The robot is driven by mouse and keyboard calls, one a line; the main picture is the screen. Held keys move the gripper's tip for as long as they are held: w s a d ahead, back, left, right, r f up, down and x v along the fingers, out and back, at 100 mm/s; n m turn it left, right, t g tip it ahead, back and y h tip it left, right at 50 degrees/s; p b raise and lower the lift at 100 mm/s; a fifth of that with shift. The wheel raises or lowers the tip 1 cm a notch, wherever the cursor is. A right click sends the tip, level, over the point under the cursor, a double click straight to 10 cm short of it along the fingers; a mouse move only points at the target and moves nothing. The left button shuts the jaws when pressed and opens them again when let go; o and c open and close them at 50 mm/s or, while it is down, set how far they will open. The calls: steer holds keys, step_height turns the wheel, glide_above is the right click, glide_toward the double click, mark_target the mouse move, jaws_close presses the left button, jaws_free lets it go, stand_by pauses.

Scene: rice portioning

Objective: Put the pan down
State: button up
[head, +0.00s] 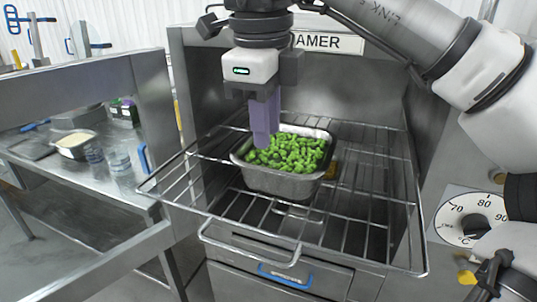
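A metal pan (283,184) filled with green vegetables (288,153) is level at the middle of the pulled-out wire rack (215,207) of the steamer. I cannot tell whether its base touches the rack wires or hovers just above them. My gripper (262,142) points down with its purple fingers at the pan's back-left rim. The fingers overlap each other from this side, so the gap between them and their contact with the rim are hidden.
The steamer cavity (350,90) opens behind the rack. A temperature dial (470,216) is on the right. A blue-handled drawer (285,276) lies below. A side table on the left carries another pan (75,149) and clear containers (118,160).

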steer(key=shift+s+r+p, duration=0.15)
steer(key=shift+r+p, duration=0.4)
steer(key=shift+r, duration=0.75)
stand_by(0.4)
